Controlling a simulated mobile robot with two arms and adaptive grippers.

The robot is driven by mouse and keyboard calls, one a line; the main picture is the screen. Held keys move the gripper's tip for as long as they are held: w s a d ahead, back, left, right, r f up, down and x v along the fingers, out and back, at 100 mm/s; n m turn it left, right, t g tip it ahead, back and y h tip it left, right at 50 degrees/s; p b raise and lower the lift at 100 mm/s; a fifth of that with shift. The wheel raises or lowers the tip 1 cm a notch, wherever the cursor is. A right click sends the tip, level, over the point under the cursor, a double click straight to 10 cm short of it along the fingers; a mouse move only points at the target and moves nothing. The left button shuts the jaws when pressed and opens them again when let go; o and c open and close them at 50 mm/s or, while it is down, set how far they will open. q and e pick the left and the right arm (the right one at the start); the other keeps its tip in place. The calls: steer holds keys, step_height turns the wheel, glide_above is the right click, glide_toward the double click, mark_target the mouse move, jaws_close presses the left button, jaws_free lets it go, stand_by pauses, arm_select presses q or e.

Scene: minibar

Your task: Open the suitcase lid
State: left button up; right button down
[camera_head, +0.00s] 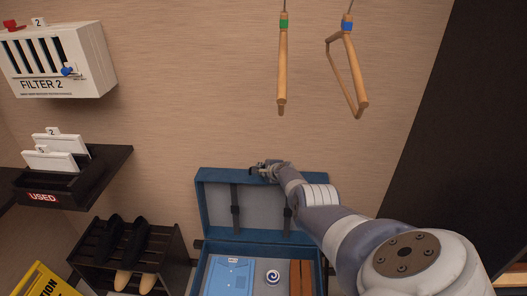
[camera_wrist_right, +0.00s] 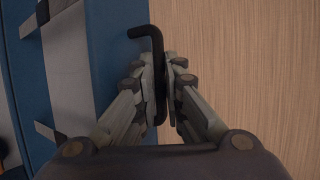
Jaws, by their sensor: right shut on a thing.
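The blue suitcase (camera_head: 201,270) is open below the wall in the head view. Its lid (camera_head: 203,212) stands raised at the back, showing a grey lining with two dark straps. My right gripper (camera_head: 264,168) is at the top edge of the lid. In the right wrist view, my right gripper (camera_wrist_right: 168,75) is shut on a black bent handle (camera_wrist_right: 155,45) beside the blue lid edge (camera_wrist_right: 118,50). My left gripper is not in view.
A blue folded item (camera_head: 228,277), a spiral-marked disc (camera_head: 272,277) and brown strips (camera_head: 295,277) lie inside the suitcase. A dark rack (camera_head: 170,260) with shoes stands to its left. Two wooden hangers (camera_head: 282,70) hang above. The wall is close behind the lid.

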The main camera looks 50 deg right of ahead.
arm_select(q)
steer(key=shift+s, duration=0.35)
arm_select(e)
steer(key=shift+w+d+r, duration=0.25)
steer(key=shift+d+r, duration=0.2)
steer(key=shift+r, duration=0.25)
steer(key=c, duration=1.7)
jaws_free()
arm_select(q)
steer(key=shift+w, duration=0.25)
arm_select(e)
steer(key=shift+a, duration=0.15)
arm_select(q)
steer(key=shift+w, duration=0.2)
arm_select(e)
steer(key=shift+s+a+f, duration=0.15)
steer(key=shift+f, duration=0.15)
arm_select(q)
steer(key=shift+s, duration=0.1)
